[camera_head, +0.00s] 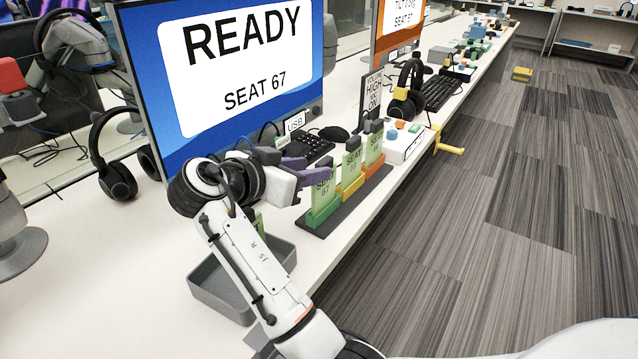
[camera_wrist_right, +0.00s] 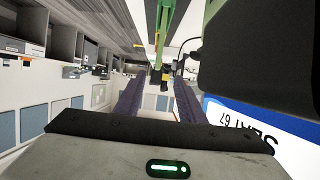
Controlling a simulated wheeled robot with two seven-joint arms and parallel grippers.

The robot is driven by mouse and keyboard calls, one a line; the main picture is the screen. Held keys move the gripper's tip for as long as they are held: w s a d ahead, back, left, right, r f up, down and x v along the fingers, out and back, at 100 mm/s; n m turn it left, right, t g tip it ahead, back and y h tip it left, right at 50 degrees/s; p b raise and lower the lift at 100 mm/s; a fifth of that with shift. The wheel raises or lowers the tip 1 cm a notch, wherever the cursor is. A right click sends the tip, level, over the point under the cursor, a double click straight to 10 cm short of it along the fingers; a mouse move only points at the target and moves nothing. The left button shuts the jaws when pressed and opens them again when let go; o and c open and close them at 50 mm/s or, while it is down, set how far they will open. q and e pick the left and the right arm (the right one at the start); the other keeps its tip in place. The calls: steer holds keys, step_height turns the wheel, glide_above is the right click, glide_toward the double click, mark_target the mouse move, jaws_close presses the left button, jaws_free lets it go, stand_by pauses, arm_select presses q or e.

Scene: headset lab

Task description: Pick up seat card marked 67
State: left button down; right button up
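The green seat card marked 67 (camera_head: 323,192) stands upright in the green slot of a dark rack (camera_head: 318,229), nearest end, partly covered by my right gripper. My right gripper (camera_head: 306,178) has its purple fingers at the upper left of this card. In the right wrist view the fingers are apart (camera_wrist_right: 158,92), with a green strip (camera_wrist_right: 166,18) and a dark piece beyond and between them. Contact with the card cannot be told. My left gripper is not in view.
Two more green cards stand behind in the yellow (camera_head: 352,168) and orange (camera_head: 375,146) slots. A grey tray (camera_head: 205,296) lies beneath my right arm. A monitor (camera_head: 160,110) reads READY SEAT 67. A white box (camera_head: 402,148) stands beyond the rack near the table edge.

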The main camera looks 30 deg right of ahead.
mark_target(334, 166)
steer(key=x, duration=0.8)
steer(key=shift+s+d+f, duration=0.1)
steer(key=shift+d, duration=0.35)
jaws_close()
